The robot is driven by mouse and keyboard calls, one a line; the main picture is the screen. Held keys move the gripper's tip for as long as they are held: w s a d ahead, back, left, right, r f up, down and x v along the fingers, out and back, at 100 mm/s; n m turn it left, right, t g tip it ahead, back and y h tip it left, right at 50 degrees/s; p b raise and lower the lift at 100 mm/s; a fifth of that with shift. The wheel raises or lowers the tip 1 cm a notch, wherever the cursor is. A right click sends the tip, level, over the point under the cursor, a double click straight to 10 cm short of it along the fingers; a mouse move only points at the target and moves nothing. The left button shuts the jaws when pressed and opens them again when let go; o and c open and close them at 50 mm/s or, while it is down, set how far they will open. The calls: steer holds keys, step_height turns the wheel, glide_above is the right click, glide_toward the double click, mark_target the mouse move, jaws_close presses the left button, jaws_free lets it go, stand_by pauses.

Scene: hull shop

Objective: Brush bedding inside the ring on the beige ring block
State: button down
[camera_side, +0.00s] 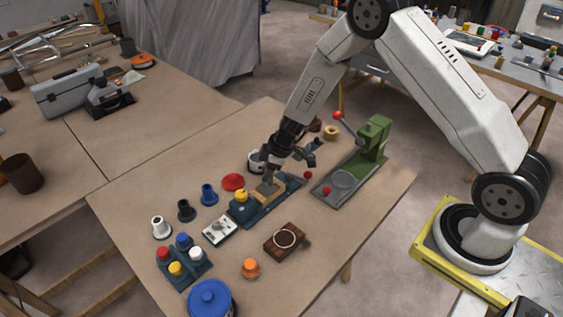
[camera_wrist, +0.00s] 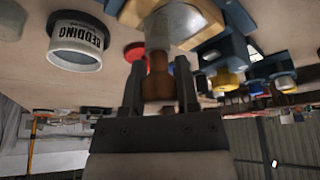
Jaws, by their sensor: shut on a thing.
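My gripper (camera_side: 274,160) is shut on a brush with a brown handle (camera_wrist: 157,82). In the wrist view, the handle stands between both fingers of the gripper (camera_wrist: 160,72). A pale grey part of the brush (camera_wrist: 160,32) reaches up toward the beige block (camera_wrist: 134,14). The beige block (camera_side: 277,191) sits in a blue fixture (camera_side: 247,213), directly under my gripper. The brush covers its top, so I cannot see the ring or tell whether the brush touches inside it. The white bedding pot (camera_side: 254,161) stands close behind; its label shows in the wrist view (camera_wrist: 76,42).
A green press (camera_side: 373,140) with a red-knobbed lever stands to the right. A dark brown block with a pale ring (camera_side: 287,239), an orange knob (camera_side: 250,268) and a blue-lidded tin (camera_side: 211,299) lie in front. A red disc (camera_side: 233,182) is left of the fixture.

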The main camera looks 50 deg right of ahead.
steer(key=shift+d, duration=0.85)
steer(key=shift+a, duration=3.2)
step_height(320, 180, up, 8)
steer(key=shift+d, duration=0.15)
